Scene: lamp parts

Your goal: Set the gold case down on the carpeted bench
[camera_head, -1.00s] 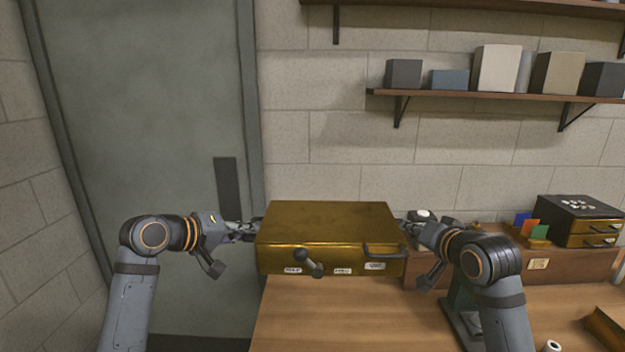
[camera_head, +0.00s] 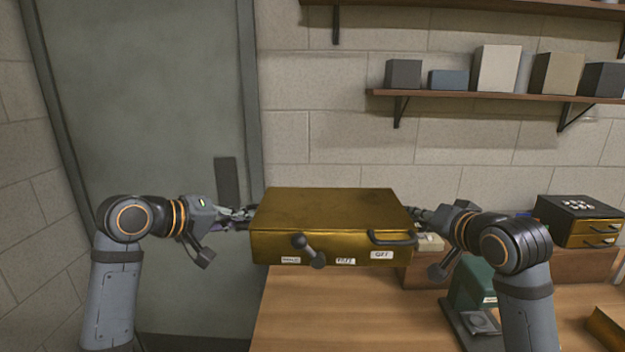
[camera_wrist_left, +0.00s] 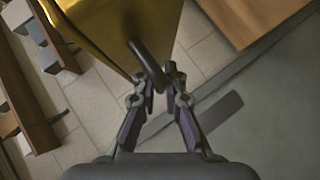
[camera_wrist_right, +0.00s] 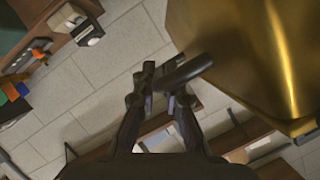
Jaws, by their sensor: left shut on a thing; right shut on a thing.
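The gold case (camera_head: 330,207) is held up level in the air, over the back left part of the wooden bench. Its front has a dark lever, a dark handle and white labels. My left gripper (camera_head: 243,216) is at the case's left end; in the left wrist view it (camera_wrist_left: 163,78) is shut on a dark side handle (camera_wrist_left: 146,62). My right gripper (camera_head: 415,216) is at the right end; in the right wrist view it (camera_wrist_right: 160,80) is shut on the other dark side handle (camera_wrist_right: 188,72). No carpeted surface can be made out.
The wooden bench top (camera_head: 300,318) is bare at the front left. A green device (camera_head: 473,287) stands right of the case. A black and gold drawer box (camera_head: 578,222) stands at the back right. A shelf with boxes (camera_head: 490,92) is on the wall.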

